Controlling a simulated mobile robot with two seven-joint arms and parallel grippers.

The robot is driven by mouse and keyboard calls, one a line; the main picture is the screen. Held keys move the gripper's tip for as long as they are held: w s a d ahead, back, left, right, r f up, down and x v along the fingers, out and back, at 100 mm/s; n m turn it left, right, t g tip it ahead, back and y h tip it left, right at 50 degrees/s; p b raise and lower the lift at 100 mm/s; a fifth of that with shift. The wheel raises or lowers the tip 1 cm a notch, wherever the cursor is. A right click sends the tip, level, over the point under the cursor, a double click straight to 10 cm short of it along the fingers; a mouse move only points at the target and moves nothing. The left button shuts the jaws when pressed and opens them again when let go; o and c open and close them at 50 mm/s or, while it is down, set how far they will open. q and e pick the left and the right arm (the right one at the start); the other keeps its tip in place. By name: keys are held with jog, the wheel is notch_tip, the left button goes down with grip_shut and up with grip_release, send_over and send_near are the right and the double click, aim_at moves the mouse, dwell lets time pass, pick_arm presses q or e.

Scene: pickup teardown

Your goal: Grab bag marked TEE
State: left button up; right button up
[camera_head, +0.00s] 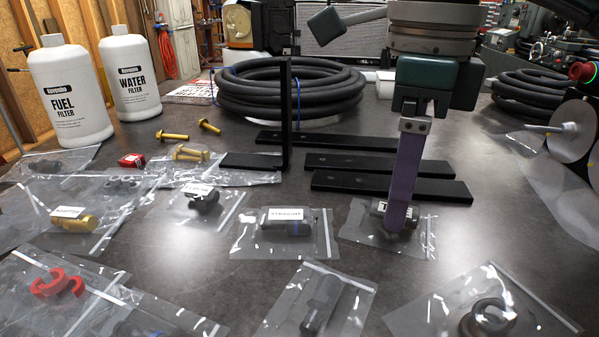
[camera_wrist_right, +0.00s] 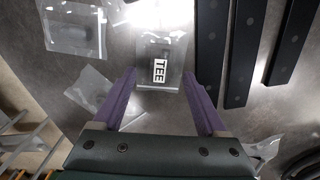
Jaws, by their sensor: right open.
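The clear bag marked TEE (camera_wrist_right: 162,50) lies on the table, its white label readable in the right wrist view. In the head view this bag (camera_head: 419,240) lies right of the middle, with a dark fitting inside, partly hidden by my gripper. My right gripper (camera_head: 399,230) points down over the bag. In the right wrist view its two purple fingers (camera_wrist_right: 159,75) are spread apart, with the TEE label between their tips in the picture. Nothing is held. I cannot tell whether the tips touch the bag. My left gripper is not in view.
A bag marked STRAIGHT (camera_head: 286,240) lies just left. Black flat bars (camera_head: 390,187) lie close behind, one bracket standing upright. More bagged parts (camera_head: 325,300) lie in front. A hose coil (camera_head: 290,90) and white filter bottles (camera_head: 70,95) stand at the back. Bare table shows at right.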

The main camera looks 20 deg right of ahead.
notch_tip(320, 180, down, 3)
jog(key=shift+r, duration=0.15)
grip_shut()
dwell(0.5)
